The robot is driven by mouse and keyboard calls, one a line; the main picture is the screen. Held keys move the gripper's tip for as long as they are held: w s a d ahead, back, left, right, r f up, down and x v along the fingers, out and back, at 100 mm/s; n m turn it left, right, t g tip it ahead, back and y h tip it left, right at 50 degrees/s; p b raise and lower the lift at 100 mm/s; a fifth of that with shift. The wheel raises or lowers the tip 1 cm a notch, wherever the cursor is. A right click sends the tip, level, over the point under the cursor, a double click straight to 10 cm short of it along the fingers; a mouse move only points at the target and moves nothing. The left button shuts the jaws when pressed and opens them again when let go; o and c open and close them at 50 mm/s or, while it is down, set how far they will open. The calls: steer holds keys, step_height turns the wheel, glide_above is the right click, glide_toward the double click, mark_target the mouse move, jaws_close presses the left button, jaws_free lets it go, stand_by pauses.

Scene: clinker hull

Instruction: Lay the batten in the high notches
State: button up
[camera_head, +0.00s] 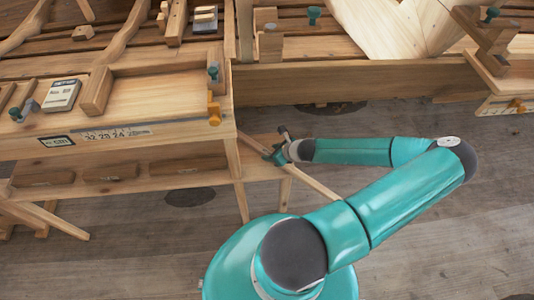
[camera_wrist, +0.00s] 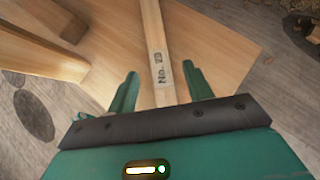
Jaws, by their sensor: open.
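The batten (camera_wrist: 154,35) is a long pale wooden strip marked "No. 29" in the wrist view. It runs from the top edge down between my fingers, over a wider pale wooden board (camera_wrist: 210,45). My gripper (camera_wrist: 160,70) is open, with one green finger on each side of the batten; I cannot see either finger touching it. In the head view my gripper (camera_head: 279,150) is low, just right of the bench corner, and the batten is hard to tell from other strips there. I cannot pick out the high notches for certain.
The workbench (camera_head: 160,95) with a ruler edge, blocks and clamps stands at left, with wooden blocks (camera_head: 190,165) on its lower shelf. The plank hull (camera_head: 350,75) lies behind. A brown notched bracket (camera_head: 485,38) stands at upper right. The floor (camera_head: 440,240) at right is clear.

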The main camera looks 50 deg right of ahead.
mark_target(308, 179)
steer(key=shift+x, duration=1.1)
jaws_close()
steer(key=shift+r, duration=0.15)
steer(key=shift+r, duration=0.8)
steer(key=shift+s+r, duration=0.1)
steer(key=shift+r, duration=0.8)
steer(key=s, duration=0.6)
steer(key=s+d, duration=0.1)
steer(key=s, duration=1.1)
steer(key=shift+d, duration=0.25)
